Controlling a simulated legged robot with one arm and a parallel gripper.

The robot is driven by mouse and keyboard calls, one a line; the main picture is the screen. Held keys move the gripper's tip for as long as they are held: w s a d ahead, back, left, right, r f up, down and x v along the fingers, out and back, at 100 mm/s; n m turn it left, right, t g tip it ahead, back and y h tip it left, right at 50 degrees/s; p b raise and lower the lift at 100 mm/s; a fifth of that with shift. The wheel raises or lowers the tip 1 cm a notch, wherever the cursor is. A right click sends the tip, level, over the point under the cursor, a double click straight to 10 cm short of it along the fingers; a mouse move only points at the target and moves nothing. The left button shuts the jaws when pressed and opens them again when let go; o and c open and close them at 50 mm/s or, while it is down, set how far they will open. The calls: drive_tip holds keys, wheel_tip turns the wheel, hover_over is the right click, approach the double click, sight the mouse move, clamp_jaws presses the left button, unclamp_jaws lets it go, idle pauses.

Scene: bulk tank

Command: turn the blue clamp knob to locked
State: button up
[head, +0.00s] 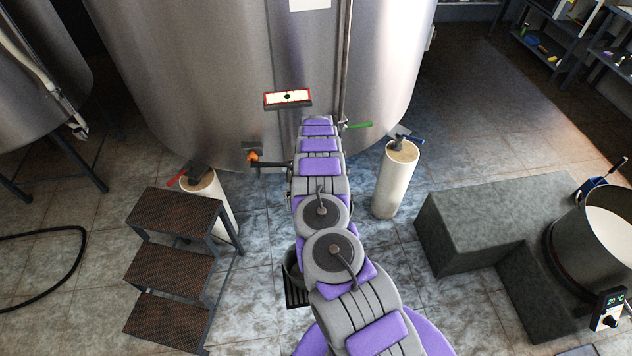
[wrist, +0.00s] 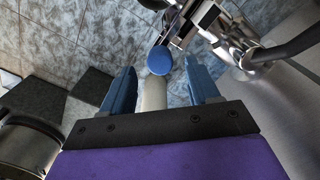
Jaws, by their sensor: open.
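In the wrist view the blue clamp knob (wrist: 161,60) is a round blue disc beside bright metal fittings (wrist: 205,22). It appears between the tips of the two blue fingers of my gripper (wrist: 160,66). The fingers are apart, with a visible gap on each side of the knob. I cannot tell how far the knob lies beyond the tips. In the head view my arm reaches toward the lower front of the steel tank (head: 235,70) and hides the gripper and the knob.
A green handle (head: 357,125) sticks out right of my arm, and an orange-marked valve (head: 253,156) is at its left. Steps (head: 172,262) stand left, grey blocks (head: 490,220) right.

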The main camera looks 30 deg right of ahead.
wheel_tip(320, 180, up, 14)
drive_tip(key=p, duration=0.1)
drive_tip(key=shift+r, duration=0.15)
drive_tip(key=shift+w, duration=0.1)
idle(0.4)
